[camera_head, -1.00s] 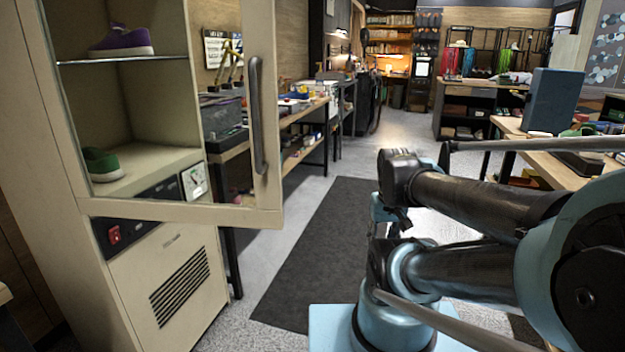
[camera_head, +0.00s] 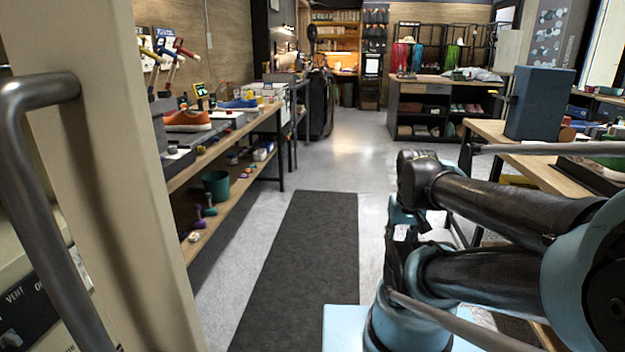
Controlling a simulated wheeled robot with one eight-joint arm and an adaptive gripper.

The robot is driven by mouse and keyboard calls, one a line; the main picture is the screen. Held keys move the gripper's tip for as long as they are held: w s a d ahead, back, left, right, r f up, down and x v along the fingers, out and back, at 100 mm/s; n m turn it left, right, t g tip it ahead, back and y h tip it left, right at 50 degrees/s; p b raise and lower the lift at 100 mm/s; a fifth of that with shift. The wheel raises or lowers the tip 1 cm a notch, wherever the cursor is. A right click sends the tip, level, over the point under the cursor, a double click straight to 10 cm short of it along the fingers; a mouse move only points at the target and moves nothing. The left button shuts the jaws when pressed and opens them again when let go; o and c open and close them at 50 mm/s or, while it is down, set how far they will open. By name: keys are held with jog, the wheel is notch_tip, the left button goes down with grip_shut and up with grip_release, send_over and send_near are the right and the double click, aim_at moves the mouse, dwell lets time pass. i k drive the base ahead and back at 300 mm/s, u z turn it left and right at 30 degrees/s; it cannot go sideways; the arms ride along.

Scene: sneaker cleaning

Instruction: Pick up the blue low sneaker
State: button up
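A blue low sneaker (camera_head: 238,103) rests on the workbench along the left wall, small in view, beyond an orange sneaker (camera_head: 187,121). My folded arm fills the lower right. A small dark and light-blue part at its end (camera_head: 402,232) may be my gripper, partly hidden by my own links. It is far from the blue sneaker, with the dark mat and floor between. I cannot see whether its fingers are open or shut, or anything held in it.
A beige cabinet door (camera_head: 128,190) with a metal handle stands close at the left. A dark floor mat (camera_head: 305,265) runs ahead along the clear aisle. The left workbench (camera_head: 225,134) has a lower shelf. A right-hand table (camera_head: 490,130) carries a blue-grey box (camera_head: 540,103).

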aim_at(240, 104)
jog(key=z, duration=0.05)
jog(key=i, duration=2.15)
jog(key=u, duration=0.55)
jog(key=i, duration=1.15)
jog(key=u, duration=0.45)
jog(key=i, duration=0.55)
jog(key=u, duration=0.15)
